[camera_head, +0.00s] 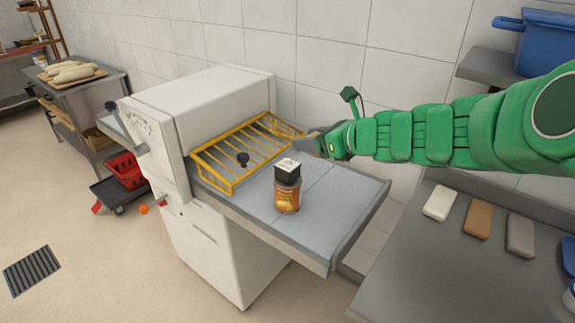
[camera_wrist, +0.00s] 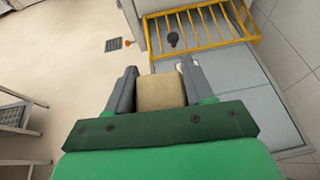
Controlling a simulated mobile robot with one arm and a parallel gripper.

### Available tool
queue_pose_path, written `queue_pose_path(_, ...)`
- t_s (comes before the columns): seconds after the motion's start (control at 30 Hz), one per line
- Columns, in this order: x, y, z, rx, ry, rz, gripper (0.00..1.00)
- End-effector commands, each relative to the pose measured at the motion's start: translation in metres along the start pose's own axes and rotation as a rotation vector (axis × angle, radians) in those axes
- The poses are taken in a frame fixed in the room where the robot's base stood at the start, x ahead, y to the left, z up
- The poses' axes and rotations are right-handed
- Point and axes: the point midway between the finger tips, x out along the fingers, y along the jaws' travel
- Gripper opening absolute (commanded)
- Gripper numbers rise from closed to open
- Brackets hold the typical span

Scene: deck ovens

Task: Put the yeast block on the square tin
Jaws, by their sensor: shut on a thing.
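My gripper (camera_head: 301,146) is shut on a tan block, which I take as the yeast block (camera_wrist: 162,92); the wrist view shows it between my two grey fingers (camera_wrist: 158,78). In the head view the block is hidden behind the fingers. My gripper is above the machine's grey table, behind an orange-brown jar (camera_head: 287,196). On the jar is a dark square piece with a white marked top (camera_head: 287,168); it may be the square tin, but I cannot tell if it is separate from the jar. A pale bit of it shows by my right finger (camera_wrist: 179,66).
Bare grey table (camera_head: 325,215) lies right of the jar. A counter (camera_head: 420,270) at right carries white, brown and grey blocks (camera_head: 478,219).

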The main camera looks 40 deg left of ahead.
Motion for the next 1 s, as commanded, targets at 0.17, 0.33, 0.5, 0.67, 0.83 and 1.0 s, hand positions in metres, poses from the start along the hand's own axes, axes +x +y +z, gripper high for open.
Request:
queue_pose_path(0.17,0.015,0.026,0.011,-0.019,0.0,0.045,0.2)
queue_pose_path(0.33,0.023,0.032,0.014,-0.024,0.0,0.058,0.2)
queue_pose_path(0.5,0.039,0.022,0.01,-0.022,0.002,0.06,0.2)
queue_pose_path(0.67,0.056,0.011,0.009,-0.023,0.002,0.06,0.2)
queue_pose_path(0.83,0.073,-0.002,0.006,-0.024,0.001,0.06,0.2)
queue_pose_path(1.0,0.09,-0.014,0.004,-0.023,0.001,0.06,0.2)
